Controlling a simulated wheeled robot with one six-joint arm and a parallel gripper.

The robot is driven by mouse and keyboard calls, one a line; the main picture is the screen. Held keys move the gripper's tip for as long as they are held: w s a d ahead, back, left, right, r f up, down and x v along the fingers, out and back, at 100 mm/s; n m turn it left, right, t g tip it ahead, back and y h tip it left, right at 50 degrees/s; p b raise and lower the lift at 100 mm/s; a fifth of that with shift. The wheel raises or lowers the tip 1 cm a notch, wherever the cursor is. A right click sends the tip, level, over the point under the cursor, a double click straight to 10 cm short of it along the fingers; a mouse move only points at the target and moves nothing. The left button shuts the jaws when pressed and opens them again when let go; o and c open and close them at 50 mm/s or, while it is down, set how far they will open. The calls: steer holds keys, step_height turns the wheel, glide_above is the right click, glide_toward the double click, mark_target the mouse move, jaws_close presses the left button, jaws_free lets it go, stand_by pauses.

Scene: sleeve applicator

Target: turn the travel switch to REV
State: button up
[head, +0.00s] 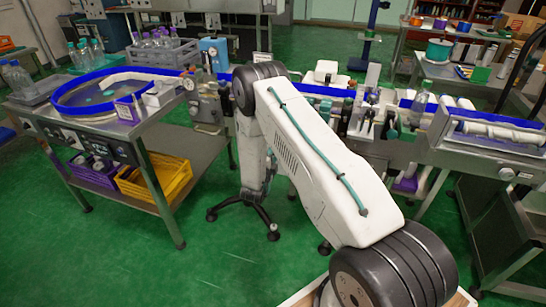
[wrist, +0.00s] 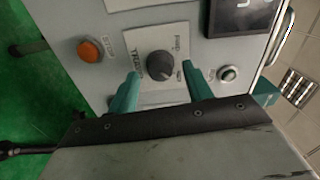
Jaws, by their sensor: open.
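The travel switch is a dark round knob (wrist: 160,65) on a pale label plate (wrist: 152,38) in the wrist view, upper middle. Its label letters are turned sideways and partly too small to read; I cannot tell which position the knob points to. My gripper (wrist: 158,88) is open, with one teal finger at the left and one at the right, just below the knob in the picture. The knob appears between the line of the fingertips and is not gripped. In the head view my arm hides the gripper and the knob.
The grey panel also bears an orange button (wrist: 90,50) on the left, a metal-ringed switch (wrist: 228,73) on the right and a dark display (wrist: 242,16). In the head view a steel table with a blue-rimmed turntable (head: 75,108) stands left. Green floor (head: 120,260) lies clear at front left.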

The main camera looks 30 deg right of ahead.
steer(key=v, duration=0.7)
steer(key=shift+s+a, duration=0.2)
steer(key=shift+s, duration=0.05)
